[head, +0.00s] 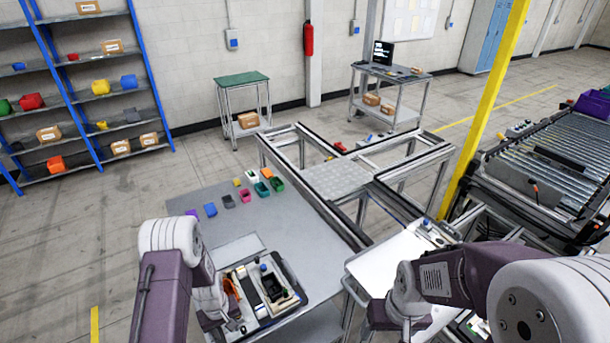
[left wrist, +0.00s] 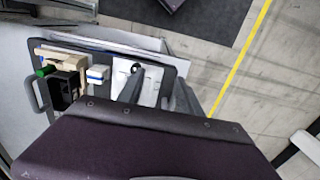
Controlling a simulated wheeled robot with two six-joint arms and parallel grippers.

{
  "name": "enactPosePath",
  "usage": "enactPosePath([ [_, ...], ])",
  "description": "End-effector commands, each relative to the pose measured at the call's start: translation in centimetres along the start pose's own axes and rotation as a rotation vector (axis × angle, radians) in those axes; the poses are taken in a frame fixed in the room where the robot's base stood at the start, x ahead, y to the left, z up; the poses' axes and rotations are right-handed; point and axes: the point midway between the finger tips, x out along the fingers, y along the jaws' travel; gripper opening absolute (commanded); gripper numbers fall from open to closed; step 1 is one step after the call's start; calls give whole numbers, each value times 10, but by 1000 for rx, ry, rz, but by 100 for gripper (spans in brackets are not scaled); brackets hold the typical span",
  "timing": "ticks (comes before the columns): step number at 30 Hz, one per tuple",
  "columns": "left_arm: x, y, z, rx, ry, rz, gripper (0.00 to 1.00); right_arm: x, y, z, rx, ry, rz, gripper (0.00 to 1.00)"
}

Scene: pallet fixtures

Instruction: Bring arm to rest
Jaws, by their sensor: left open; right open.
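My right gripper (head: 406,327) is at the bottom of the head view, by the white-topped side table. It is partly cut off and its fingertips are hard to make out. I see nothing held in it.
The tray holds a black box (left wrist: 65,88) and a white-and-blue block (left wrist: 97,75). Several small coloured bins (head: 252,176) line the table's far edge. A metal frame (head: 340,178) and roller conveyor (head: 545,165) stand beyond. A yellow post (head: 487,100) rises at right. The table's middle is clear.

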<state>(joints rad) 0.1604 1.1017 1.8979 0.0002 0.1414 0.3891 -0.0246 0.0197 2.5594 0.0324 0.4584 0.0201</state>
Motion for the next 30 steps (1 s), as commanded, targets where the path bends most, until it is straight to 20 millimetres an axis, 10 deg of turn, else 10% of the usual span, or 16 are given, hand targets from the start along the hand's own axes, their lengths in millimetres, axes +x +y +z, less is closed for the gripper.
enactPosePath([
  [9, -4, 38, -42, 49, 150, 66, 42, 64, 1, 7, 0, 0, 0, 74],
  [17, -34, 62, -41, 113, 263, 123, 42, 126, 2, 13, 0, 0, 0, 74],
  [24, -44, 51, 29, 282, 298, 138, 42, 201, 4, 21, 0, -1, 0, 74],
  [30, -41, 10, 106, 437, 170, 76, 42, 202, 4, 21, 0, 0, 0, 74],
])
